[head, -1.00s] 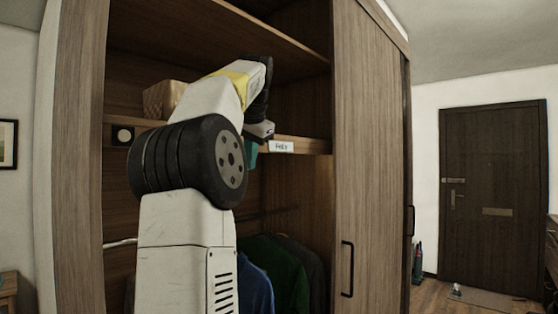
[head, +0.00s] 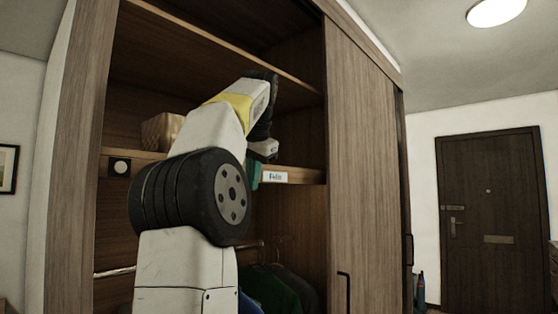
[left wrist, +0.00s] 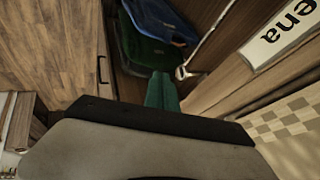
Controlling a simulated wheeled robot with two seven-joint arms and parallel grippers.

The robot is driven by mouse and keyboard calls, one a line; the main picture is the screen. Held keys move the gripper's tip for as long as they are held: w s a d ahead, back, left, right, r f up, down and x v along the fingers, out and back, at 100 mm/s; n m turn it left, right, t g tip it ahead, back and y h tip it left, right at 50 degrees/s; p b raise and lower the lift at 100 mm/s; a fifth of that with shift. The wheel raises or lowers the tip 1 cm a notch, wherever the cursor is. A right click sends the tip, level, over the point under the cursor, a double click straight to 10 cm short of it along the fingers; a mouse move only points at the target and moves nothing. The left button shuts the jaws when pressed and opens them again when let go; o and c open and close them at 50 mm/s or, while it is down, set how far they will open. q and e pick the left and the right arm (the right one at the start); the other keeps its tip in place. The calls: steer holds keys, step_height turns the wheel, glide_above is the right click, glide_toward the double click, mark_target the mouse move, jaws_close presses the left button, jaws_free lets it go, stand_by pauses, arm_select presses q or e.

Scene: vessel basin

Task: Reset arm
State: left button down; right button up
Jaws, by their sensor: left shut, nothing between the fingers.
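My left arm rises in front of an open wardrobe (head: 88,200) in the head view. Its gripper (head: 255,176) has teal fingers that point down by the edge of the middle shelf, left of a white name label (head: 274,177). The fingers also show in the left wrist view (left wrist: 162,92), closed together with nothing between them. Below them there hang dark green (left wrist: 140,48) and blue clothes (left wrist: 165,22). Part of the gripper is hidden behind my own wrist in the head view. My right gripper is in neither view.
A woven basket (head: 158,133) stands on the middle shelf (head: 305,174). A clothes rail (head: 115,272) runs below it. A sliding wardrobe door (head: 362,170) stands right of the opening. A dark room door (head: 490,215) is farther right.

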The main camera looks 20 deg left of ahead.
arm_select(q)
steer(key=v, duration=0.6)
steer(key=shift+d+r, duration=0.2)
steer(key=shift+d, duration=0.1)
steer(key=shift+s, duration=0.2)
